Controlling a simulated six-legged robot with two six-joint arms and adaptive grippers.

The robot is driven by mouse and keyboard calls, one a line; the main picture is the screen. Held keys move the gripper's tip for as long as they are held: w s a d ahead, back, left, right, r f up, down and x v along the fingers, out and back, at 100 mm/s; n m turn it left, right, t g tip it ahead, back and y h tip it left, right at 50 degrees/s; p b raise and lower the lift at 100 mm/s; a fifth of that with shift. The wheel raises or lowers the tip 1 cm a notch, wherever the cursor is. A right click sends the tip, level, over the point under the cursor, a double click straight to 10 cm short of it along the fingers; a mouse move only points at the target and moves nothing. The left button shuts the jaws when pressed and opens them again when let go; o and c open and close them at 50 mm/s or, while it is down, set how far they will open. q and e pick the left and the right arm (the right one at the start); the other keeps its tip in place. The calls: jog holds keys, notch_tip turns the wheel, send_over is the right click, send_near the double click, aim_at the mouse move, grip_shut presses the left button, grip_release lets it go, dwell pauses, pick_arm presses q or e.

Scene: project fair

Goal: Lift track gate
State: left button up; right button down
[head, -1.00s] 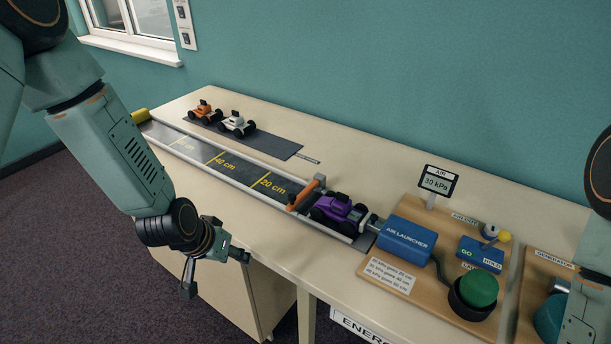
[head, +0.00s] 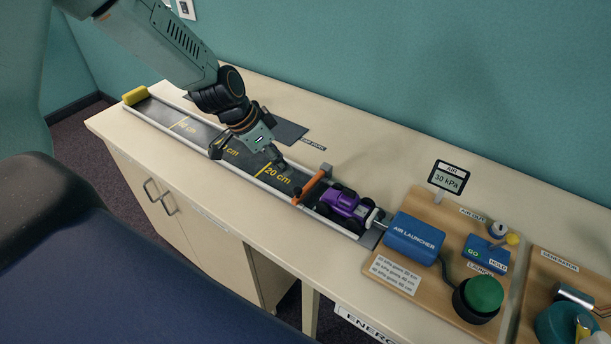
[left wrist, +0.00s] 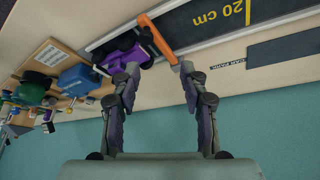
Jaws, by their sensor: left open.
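The track gate is an orange bar (head: 312,187) lying across the track in front of a purple car (head: 345,203). The bar also shows in the left wrist view (left wrist: 157,37), just beyond the fingertips. My left gripper (head: 248,158) is open and empty, above the track near the 20 cm mark, left of the gate in the head view and apart from it. In the left wrist view its two fingers (left wrist: 160,68) are spread, with the bar's near end close to the gap between them. My right gripper is out of view.
The grey track (head: 200,130) runs left to a yellow end block (head: 135,95). The blue air launcher (head: 414,238) stands right of the car. A green launch button (head: 484,294) and a 30 kPa display (head: 449,178) are farther right. The table behind the gate is clear.

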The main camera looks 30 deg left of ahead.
aim_at(297, 189)
pick_arm(q)
jog(key=d+f+m+b, duration=0.1)
jog(key=f, duration=0.1)
jog(key=d+f+m+g+b, duration=0.1)
jog(key=f+b, duration=0.1)
jog(key=w+d+f+m+b, duration=0.1)
jog(key=f, duration=0.2)
jog(key=shift+w+d+b, duration=0.1)
jog(key=shift+d+b, duration=0.05)
jog(key=shift+b, duration=0.25)
jog(key=shift+f, duration=0.2)
jog(key=shift+s, duration=0.3)
jog(key=shift+w+d+f, duration=0.1)
jog(key=shift+w, duration=0.3)
jog(key=shift+c, duration=1)
jog(key=shift+s, duration=0.3)
jog(key=c, duration=0.6)
grip_shut()
